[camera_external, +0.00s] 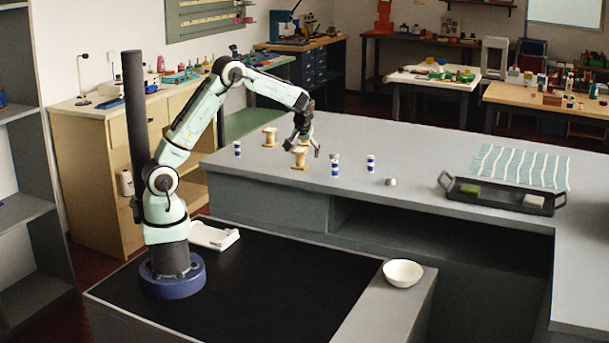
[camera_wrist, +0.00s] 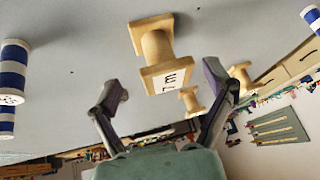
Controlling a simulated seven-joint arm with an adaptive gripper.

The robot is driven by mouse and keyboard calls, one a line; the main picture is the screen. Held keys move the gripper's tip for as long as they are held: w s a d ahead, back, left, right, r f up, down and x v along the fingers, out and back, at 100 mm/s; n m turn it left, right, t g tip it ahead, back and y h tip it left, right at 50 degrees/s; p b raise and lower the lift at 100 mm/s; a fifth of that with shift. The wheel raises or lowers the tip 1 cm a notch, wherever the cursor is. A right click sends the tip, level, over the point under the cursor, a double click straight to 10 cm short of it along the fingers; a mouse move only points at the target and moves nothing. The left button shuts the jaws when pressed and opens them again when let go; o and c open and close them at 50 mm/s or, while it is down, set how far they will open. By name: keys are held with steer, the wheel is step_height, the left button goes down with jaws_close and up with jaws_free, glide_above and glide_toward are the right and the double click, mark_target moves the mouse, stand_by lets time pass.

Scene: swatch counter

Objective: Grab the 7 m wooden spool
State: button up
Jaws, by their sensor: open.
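Three wooden spools show in the wrist view. The nearest wooden spool (camera_wrist: 157,45) has a white end label with a dark "m"-like mark turned sideways; the rest of the label is hard to read. The other spools (camera_wrist: 190,101) and (camera_wrist: 240,78) are farther off, their labels not readable. In the external view, one wooden spool (camera_external: 299,160) stands by my gripper (camera_external: 305,146) and another spool (camera_external: 269,136) stands farther left. My gripper, also in the wrist view (camera_wrist: 164,88), is open and empty, its fingertips either side of the labelled spool's near end, apart from it.
Blue-and-white striped spools stand left (camera_external: 237,148) and right (camera_external: 335,166), (camera_external: 370,163) of the wooden ones. A small pale item (camera_external: 390,182), a dark tray (camera_external: 480,199) and a striped cloth (camera_external: 520,166) lie farther right. The counter's front right is clear.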

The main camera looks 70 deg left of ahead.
mark_target(302, 157)
steer(key=shift+x, duration=1.55)
steer(key=c, duration=1.3)
